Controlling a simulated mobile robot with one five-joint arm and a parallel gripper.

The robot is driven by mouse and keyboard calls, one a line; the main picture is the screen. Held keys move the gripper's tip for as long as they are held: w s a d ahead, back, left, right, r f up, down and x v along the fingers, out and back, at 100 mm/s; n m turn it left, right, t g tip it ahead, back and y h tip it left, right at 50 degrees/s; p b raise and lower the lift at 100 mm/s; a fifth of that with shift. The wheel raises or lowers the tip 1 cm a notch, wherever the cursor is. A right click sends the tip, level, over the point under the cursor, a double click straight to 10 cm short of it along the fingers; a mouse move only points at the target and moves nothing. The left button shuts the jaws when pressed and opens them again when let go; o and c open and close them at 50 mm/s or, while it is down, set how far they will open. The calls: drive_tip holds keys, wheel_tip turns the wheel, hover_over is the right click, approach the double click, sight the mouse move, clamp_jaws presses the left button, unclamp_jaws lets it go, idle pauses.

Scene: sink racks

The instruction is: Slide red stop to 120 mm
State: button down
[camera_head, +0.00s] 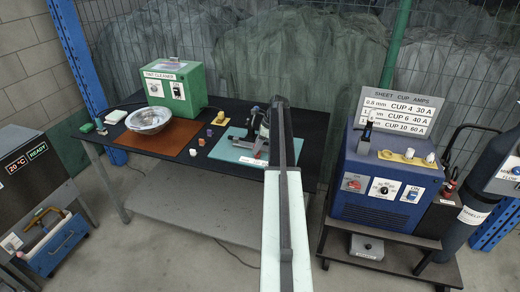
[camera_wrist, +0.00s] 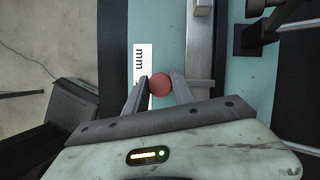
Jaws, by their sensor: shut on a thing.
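In the wrist view, a round red knob, the red stop (camera_wrist: 160,85), sits between the two fingers of my gripper (camera_wrist: 160,88). The fingers are shut on it from both sides. A white scale strip marked "mm" (camera_wrist: 144,62) lies just left of the knob; its numbers are not readable, so I cannot tell the stop's position. A grey metal rail (camera_wrist: 199,60) runs along the right of the knob. In the head view, my arm partly covers the device on the teal mat (camera_head: 232,150), and the stop and fingertips cannot be made out clearly.
A green tip cleaner box (camera_head: 178,88), a steel bowl (camera_head: 149,119) and several small cups stand left of the mat on the black bench (camera_head: 120,102). A blue welder (camera_head: 385,185) stands to the right. Dark blocks (camera_wrist: 252,40) flank the rail at right in the wrist view.

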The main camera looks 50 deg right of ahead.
drive_tip(key=c, duration=1.1)
unclamp_jaws()
drive_tip(key=shift+s+a, duration=0.15)
drive_tip(key=shift+s, duration=0.1)
drive_tip(key=shift+o, duration=0.2)
drive_tip(key=shift+s+d, duration=0.15)
drive_tip(key=shift+d, duration=0.1)
drive_tip(key=p+v, duration=0.7)
drive_tip(key=v, duration=0.1)
